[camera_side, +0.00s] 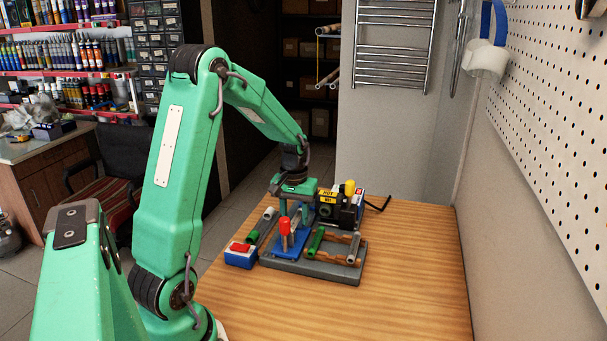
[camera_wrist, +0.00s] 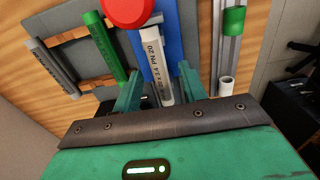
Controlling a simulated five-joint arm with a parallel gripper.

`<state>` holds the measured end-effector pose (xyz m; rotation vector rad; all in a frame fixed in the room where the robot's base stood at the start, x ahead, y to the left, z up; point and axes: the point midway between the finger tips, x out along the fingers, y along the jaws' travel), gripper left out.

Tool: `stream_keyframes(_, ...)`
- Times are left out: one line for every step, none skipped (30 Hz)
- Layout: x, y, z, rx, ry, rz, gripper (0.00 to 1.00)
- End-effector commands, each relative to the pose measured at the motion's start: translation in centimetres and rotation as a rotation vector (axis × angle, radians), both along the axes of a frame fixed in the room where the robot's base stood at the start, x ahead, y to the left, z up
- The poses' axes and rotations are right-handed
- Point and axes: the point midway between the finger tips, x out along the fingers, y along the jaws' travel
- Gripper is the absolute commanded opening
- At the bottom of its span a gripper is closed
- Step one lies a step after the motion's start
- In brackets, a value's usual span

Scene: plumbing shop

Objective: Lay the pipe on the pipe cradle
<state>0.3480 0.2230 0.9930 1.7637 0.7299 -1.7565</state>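My gripper (camera_wrist: 162,70) points down with one finger on each side of the white pipe. A gap shows by the right finger; the left finger is close, contact unclear. A grey board (camera_side: 292,266) lies under these parts. I cannot tell which part is the cradle.
A green pipe (camera_side: 316,241) and a grey pipe (camera_side: 354,247) lie on the board's right side. Another pipe with a green band (camera_wrist: 233,20) lies opposite. A blue box with a red top (camera_side: 240,255) stands left, a yellow-black device (camera_side: 329,200) behind. The front tabletop (camera_side: 400,290) is clear.

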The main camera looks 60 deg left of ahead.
Motion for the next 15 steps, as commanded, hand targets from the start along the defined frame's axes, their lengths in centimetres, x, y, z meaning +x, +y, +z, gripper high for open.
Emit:
stream_keyframes(0.0, 0.0, 0.0, 0.000, 0.000, 0.000, 0.42)
stream_keyframes(0.0, 0.0, 0.0, 0.000, 0.000, 0.000, 0.42)
stream_keyframes(0.0, 0.0, 0.0, 0.000, 0.000, 0.000, 0.42)
stream_keyframes(0.0, 0.0, 0.0, 0.000, 0.000, 0.000, 0.42)
stream_keyframes(0.0, 0.0, 0.0, 0.000, 0.000, 0.000, 0.42)
stream_keyframes(0.0, 0.0, 0.1, 0.000, 0.000, 0.000, 0.42)
stream_keyframes(0.0, 0.0, 0.1, 0.000, 0.000, 0.000, 0.42)
stream_keyframes(0.0, 0.0, 0.2, 0.001, -0.001, 0.000, 0.42)
stream_keyframes(0.0, 0.0, 0.3, 0.001, -0.001, 0.000, 0.42)
stream_keyframes(0.0, 0.0, 0.5, 0.001, -0.001, 0.000, 0.42)
stream_keyframes(0.0, 0.0, 0.6, 0.001, -0.001, 0.000, 0.42)
stream_keyframes(0.0, 0.0, 0.9, 0.001, -0.001, 0.000, 0.42)
stream_keyframes(0.0, 0.0, 1.2, 0.001, -0.001, 0.000, 0.42)
stream_keyframes(0.1, 0.0, 1.5, 0.001, -0.003, 0.000, 0.42)
stream_keyframes(0.1, 0.1, 1.9, 0.002, -0.004, 0.000, 0.42)
